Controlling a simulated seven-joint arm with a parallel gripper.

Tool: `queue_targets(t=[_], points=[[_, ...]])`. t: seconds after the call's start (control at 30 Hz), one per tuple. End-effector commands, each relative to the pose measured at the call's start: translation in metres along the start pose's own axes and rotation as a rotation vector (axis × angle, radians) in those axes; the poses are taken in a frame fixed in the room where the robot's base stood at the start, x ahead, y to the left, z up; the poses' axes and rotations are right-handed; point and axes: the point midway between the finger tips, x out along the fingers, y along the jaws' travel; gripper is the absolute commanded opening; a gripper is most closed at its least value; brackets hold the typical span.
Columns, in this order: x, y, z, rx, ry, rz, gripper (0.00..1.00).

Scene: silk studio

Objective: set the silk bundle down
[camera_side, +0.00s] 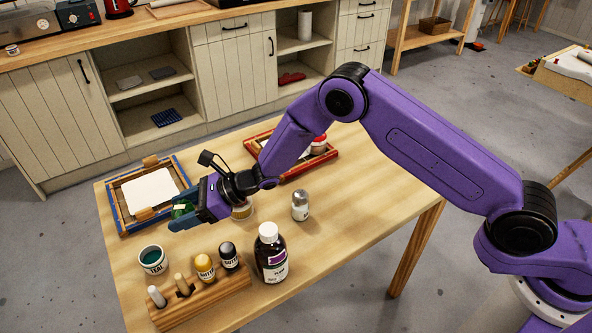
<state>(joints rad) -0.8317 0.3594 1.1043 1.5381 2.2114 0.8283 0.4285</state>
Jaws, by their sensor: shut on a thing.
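My gripper (180,217) is at the left part of the table, just in front of the blue-edged frame, with its fingers pointing left. It is shut on a small green bundle (181,210), which I take to be the silk bundle. The fingers and gripper body hide much of the bundle. I cannot tell whether it touches the table or hangs a little above it.
The blue-edged frame (124,211) holds a white sheet. A red frame (258,139) lies behind my arm. The table's right side (375,205) is clear.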

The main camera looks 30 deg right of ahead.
Motion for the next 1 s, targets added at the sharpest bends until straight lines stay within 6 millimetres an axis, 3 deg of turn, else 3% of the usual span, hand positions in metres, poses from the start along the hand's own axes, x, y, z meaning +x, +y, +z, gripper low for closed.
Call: queue_targets(t=[0.5,0.77,1.0], points=[[-0.031,-0.001,0.076,-0.002,-0.003,-0.002,0.33],[-0.07,-0.04,0.053,0.025,0.001,-0.058,0.33],[-0.138,-0.09,0.018,0.065,0.002,-0.151,0.33]])
